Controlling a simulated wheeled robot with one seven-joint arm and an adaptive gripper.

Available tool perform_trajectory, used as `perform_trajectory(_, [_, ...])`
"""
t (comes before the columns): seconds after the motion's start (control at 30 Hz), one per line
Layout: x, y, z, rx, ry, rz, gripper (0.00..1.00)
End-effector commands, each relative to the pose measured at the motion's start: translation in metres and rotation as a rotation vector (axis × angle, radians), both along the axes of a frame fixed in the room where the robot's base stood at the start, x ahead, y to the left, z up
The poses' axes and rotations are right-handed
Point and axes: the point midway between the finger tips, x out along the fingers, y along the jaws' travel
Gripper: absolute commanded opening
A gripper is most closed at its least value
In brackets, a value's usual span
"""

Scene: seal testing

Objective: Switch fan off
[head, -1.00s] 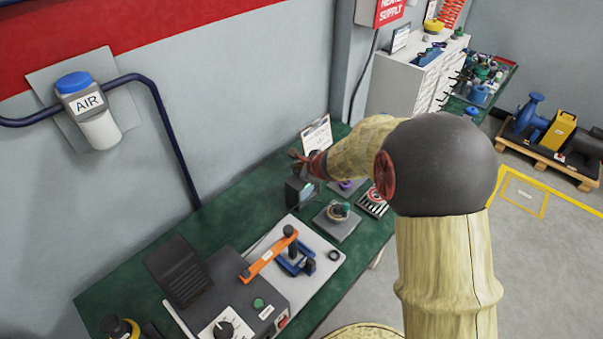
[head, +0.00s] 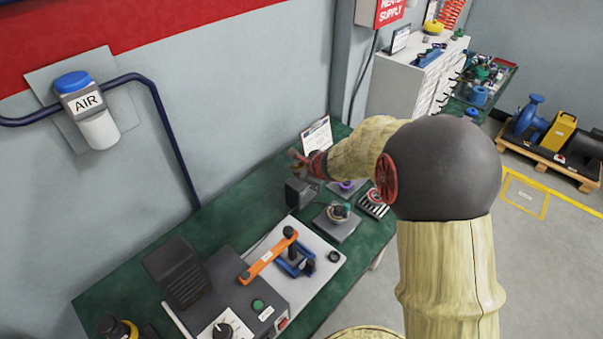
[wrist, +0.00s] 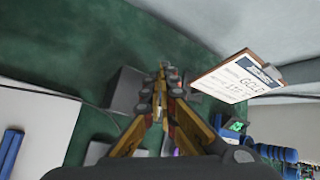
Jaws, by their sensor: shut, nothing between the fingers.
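A small dark grey box (head: 300,192) stands on the green bench, and its front face is dark. No label on it is legible, and I cannot tell for certain that it is the fan. My gripper (head: 298,160) is at this box, just above and behind it in the head view. In the wrist view the shut, empty fingers (wrist: 165,72) overlap the right side of the grey box (wrist: 125,92). I cannot tell whether they touch it. Any switch on the box is hidden or too small to see.
A clipboard (head: 317,134) stands behind my gripper. A fixture with an orange lever (head: 268,258), a control box with a knob (head: 224,329) and a small plate with a part (head: 338,228) share the green bench (head: 225,220). The wall is close behind.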

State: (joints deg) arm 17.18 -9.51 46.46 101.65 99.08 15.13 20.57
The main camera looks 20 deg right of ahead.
Motion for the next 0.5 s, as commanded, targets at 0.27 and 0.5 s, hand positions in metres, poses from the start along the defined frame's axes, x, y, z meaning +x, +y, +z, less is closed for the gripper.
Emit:
perform_trajectory(0.27, [0.0,0.0,0.001,0.0,0.0,0.0,0.0])
perform_trajectory(0.5, [0.0,0.0,0.019,0.0,-0.001,-0.001,0.0])
